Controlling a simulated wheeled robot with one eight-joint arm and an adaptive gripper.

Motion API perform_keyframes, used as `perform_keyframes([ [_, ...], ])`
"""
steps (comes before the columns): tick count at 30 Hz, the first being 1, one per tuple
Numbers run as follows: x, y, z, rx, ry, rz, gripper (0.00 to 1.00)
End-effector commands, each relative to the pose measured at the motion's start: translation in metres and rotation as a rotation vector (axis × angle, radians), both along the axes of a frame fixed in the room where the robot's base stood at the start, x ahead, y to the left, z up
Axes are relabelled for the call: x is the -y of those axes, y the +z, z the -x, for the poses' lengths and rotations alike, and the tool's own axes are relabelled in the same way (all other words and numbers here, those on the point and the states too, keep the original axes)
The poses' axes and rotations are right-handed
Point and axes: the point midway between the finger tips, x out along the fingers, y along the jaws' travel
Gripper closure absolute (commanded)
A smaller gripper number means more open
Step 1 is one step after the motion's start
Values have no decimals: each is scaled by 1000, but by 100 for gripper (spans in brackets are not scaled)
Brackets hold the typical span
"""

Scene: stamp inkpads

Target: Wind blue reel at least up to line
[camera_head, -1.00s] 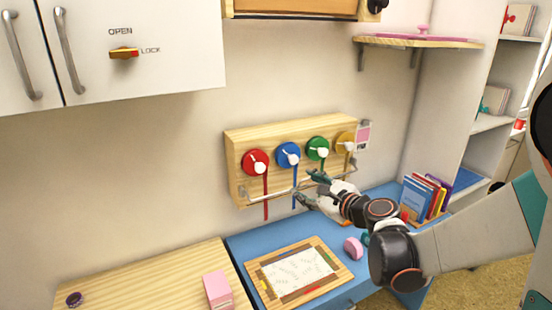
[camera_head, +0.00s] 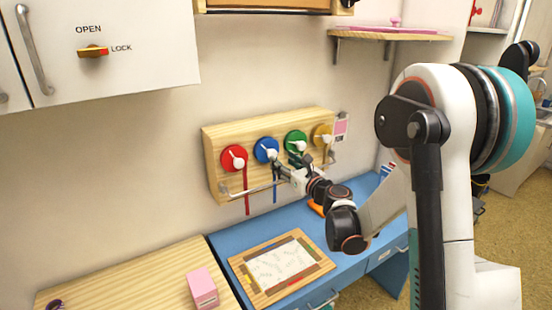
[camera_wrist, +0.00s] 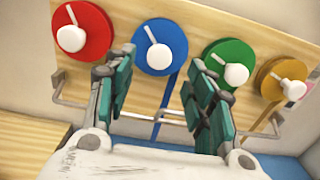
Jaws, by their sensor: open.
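The blue reel (camera_head: 265,150) is on a wooden wall board, between the red reel and the green reel. It has a white knob and a thin white pointer, and a blue strap (camera_head: 275,188) hangs below it. In the wrist view the blue reel (camera_wrist: 152,36) shows just beyond my fingers, with its white knob (camera_wrist: 159,56) at its lower part. My gripper (camera_wrist: 162,70) is open and empty, its two teal fingers spread on either side below the knob and apart from it. In the head view my gripper (camera_head: 288,168) is just right of and below the blue reel.
The red reel (camera_head: 233,157), green reel (camera_head: 296,141) and yellow reel (camera_head: 322,134) share the wooden board (camera_head: 213,170). A metal bar (camera_wrist: 140,118) runs across below the reels. A framed picture (camera_head: 280,262) and a pink block (camera_head: 201,288) lie on the surfaces below.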

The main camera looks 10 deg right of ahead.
Motion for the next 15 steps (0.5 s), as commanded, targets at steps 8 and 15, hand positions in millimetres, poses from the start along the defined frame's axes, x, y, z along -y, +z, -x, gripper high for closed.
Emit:
perform_keyframes([
  [8,-14,-1,-41,0,2,1,51],
  [15,-17,0,-52,0,1,1,51],
])
